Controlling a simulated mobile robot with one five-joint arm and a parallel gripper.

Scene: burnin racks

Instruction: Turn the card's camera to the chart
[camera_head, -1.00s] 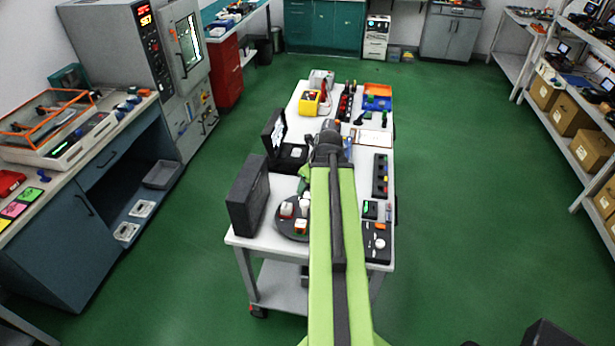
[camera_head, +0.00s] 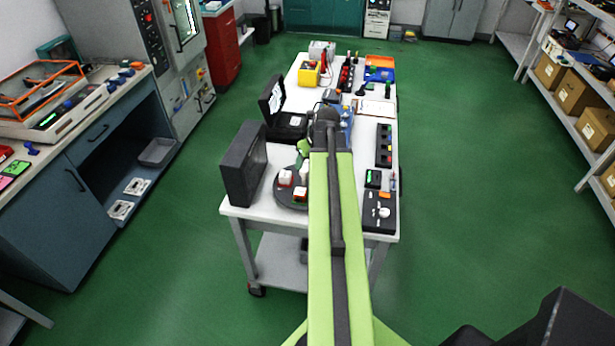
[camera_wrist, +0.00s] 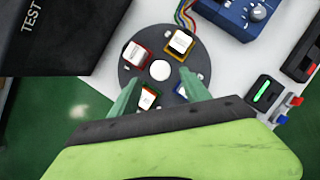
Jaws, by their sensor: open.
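A dark round turntable (camera_wrist: 160,102) shows in the wrist view, with a white hub (camera_wrist: 160,70) and several small cards around it. One card is red-edged (camera_wrist: 133,54), one yellow-edged (camera_wrist: 179,43), one blue-edged (camera_wrist: 181,90) and one green-edged (camera_wrist: 148,98). My gripper (camera_wrist: 156,93) is open and empty above the near part of the turntable, its green fingers on either side of the green-edged and blue-edged cards. I cannot tell its height. In the head view the turntable (camera_head: 283,196) is partly hidden by my arm. A black upright panel (camera_head: 243,164), marked TEST in the wrist view (camera_wrist: 40,30), stands left of it. I cannot make out a chart for certain.
The white cart (camera_head: 232,207) holds a black open case (camera_head: 289,123), a knobbed control box (camera_head: 379,213) and a dark strip of coloured parts (camera_head: 383,146) on the right. A blue knobbed box (camera_wrist: 245,15) has coloured wires. Green floor (camera_head: 460,210) is clear to the right.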

